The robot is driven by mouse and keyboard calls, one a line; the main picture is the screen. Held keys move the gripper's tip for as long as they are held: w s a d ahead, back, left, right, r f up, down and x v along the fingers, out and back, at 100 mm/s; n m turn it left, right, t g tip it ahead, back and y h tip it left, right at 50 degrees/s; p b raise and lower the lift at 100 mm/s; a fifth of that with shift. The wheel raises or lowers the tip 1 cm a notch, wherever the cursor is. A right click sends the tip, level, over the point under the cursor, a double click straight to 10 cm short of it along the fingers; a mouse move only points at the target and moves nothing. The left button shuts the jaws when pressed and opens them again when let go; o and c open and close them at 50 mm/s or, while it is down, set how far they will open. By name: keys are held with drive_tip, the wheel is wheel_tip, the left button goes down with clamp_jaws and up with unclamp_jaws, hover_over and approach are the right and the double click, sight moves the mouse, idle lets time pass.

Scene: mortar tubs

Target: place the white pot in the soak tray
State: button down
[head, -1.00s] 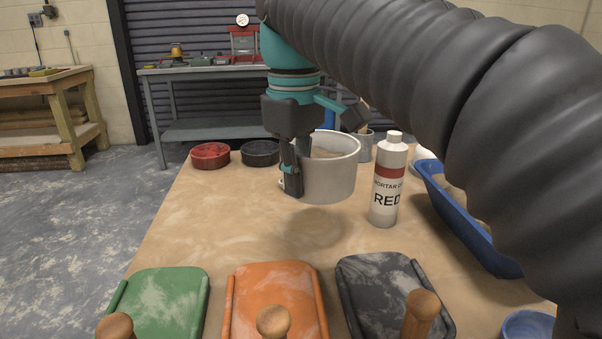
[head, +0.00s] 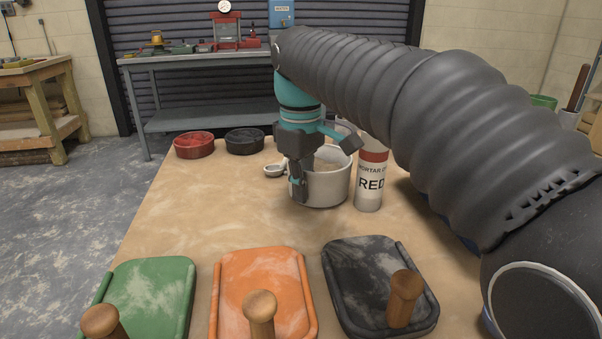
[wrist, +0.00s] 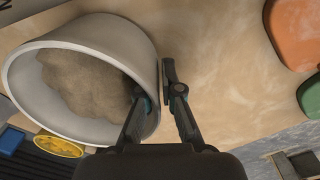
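The white pot (head: 325,188) is a round, thick-walled tub with sandy grey stuff inside. It stands upright at the middle of the table, low at the tabletop, just left of the white bottle. My gripper (head: 300,187) is at its near left side. In the wrist view the white pot (wrist: 38,92) fills the left, and my gripper (wrist: 155,88) straddles its wall, one finger inside and one outside, closed up on it. Whether the pot's base touches the table is hard to see. The soak tray, a blue tray, is mostly hidden behind my arm.
A white bottle (head: 369,190) with a red band stands close at the pot's right. A small scoop (head: 275,170) lies left of it. Red (head: 194,146) and black (head: 244,142) tubs stand behind. Green (head: 150,295), orange (head: 262,285) and dark (head: 370,275) boards lie in front. The left tabletop is clear.

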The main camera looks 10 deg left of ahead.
drive_tip(key=shift+f, duration=0.1)
idle(0.3)
drive_tip(key=c, duration=1.7)
unclamp_jaws()
drive_tip(key=shift+f, duration=0.2)
drive_tip(key=o, duration=0.4)
drive_tip(key=shift+r, duration=0.15)
